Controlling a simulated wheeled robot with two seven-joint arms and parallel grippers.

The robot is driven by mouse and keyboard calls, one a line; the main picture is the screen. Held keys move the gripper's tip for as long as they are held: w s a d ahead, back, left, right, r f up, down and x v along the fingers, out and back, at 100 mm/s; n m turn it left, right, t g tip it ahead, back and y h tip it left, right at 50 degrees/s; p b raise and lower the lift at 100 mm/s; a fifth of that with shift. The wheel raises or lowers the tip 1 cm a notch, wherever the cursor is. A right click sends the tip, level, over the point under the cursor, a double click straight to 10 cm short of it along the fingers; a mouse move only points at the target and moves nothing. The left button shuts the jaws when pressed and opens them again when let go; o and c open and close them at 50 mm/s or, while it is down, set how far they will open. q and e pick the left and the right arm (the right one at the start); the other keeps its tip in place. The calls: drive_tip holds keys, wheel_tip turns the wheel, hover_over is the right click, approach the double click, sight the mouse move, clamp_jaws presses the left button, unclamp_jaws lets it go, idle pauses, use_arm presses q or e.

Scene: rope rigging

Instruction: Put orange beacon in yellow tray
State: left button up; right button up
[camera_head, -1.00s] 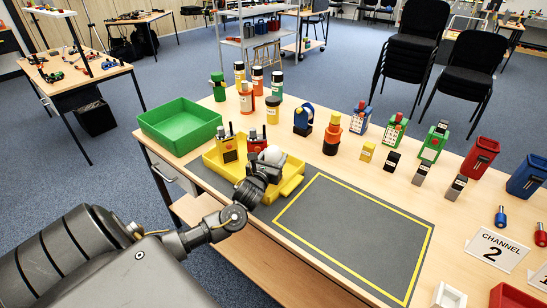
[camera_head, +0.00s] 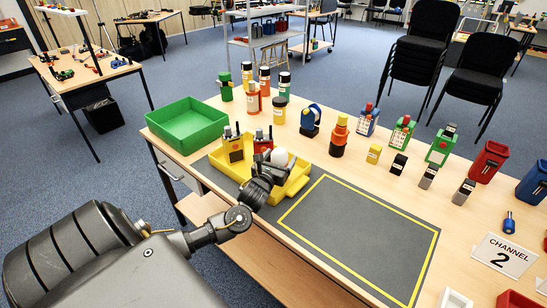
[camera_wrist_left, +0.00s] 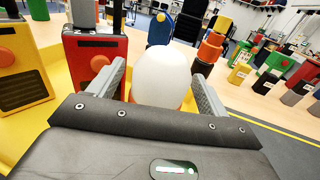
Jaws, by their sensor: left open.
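A white-domed thing with an orange base (camera_head: 280,156) stands upright in the yellow tray (camera_head: 292,187). My left gripper (camera_head: 275,170) is open at the tray's near right part. In the left wrist view its fingers (camera_wrist_left: 160,95) stand on either side of the white dome (camera_wrist_left: 162,75), with gaps showing; the lower orange base is partly hidden by the gripper body. Another orange, beacon-like thing with a yellow top and black base (camera_head: 338,138) stands on the table right of the tray. I cannot tell for certain which is the named beacon. My right gripper is not in view.
A yellow radio (camera_head: 234,150) and a red one (camera_head: 262,146) stand in the tray, left of the dome. A green tray (camera_head: 188,128) is to the left. Bottles, a blue item (camera_head: 310,120) and several colored devices stand behind. The yellow-outlined dark mat (camera_head: 358,235) is empty.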

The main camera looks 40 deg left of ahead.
use_arm(q)
drive_tip(key=v, duration=1.1)
drive_tip(key=shift+s+d, duration=0.15)
drive_tip(key=shift+s, duration=0.15)
drive_tip(key=shift+f, duration=0.15)
